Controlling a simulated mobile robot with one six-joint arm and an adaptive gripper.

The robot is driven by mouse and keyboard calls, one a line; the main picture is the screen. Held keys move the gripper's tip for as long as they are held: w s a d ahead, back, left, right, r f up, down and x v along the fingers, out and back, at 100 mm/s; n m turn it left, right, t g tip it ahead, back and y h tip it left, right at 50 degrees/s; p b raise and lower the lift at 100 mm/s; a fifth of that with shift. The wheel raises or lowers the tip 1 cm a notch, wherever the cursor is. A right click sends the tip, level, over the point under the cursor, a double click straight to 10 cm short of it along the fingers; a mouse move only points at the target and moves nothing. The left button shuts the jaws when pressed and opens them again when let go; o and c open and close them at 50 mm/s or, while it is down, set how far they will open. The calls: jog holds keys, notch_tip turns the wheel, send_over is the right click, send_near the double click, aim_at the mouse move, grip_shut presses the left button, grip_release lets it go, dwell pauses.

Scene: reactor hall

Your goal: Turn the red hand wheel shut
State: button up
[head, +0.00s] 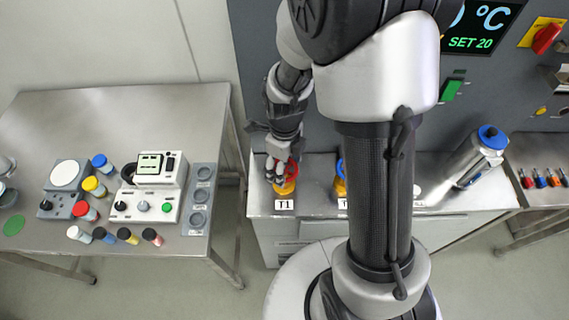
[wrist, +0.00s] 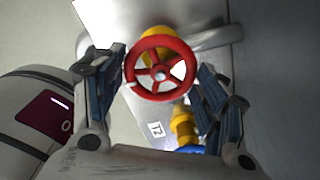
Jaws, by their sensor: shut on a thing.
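The red hand wheel (wrist: 161,41) sits on a yellow valve body (head: 287,188) above the label T1 (head: 284,204). In the wrist view the wheel's round rim, spokes and pale hub face me. In the head view only part of the red wheel (head: 292,171) shows under my gripper (head: 279,168). My gripper is shut on the wheel, with one finger at the left of the rim and one at the right. My arm comes down to it from above.
A second yellow valve with a blue wheel (head: 340,168) stands just right; it also shows in the wrist view (wrist: 190,149). A blue-capped silver cylinder (head: 482,158) stands further right. A steel table (head: 120,105) with instruments and vials is at left. The grey cabinet rises behind.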

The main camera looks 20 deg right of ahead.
jog(key=o, duration=1.1)
jog(key=shift+c, duration=0.2)
notch_tip(320, 180, up, 12)
jog(key=s+r+n+t+b, duration=0.2)
jog(key=s+n, duration=0.5)
jog(key=n, duration=0.7)
jog(key=s+r+n+t+b, duration=0.2)
jog(key=s+r+n, duration=0.3)
jog(key=n, duration=0.8)
jog(key=s, duration=0.3)
jog(key=shift+s+r+n+t+b, duration=0.2)
jog(key=shift+n+t+b, duration=0.1)
jog(key=shift+n, duration=0.1)
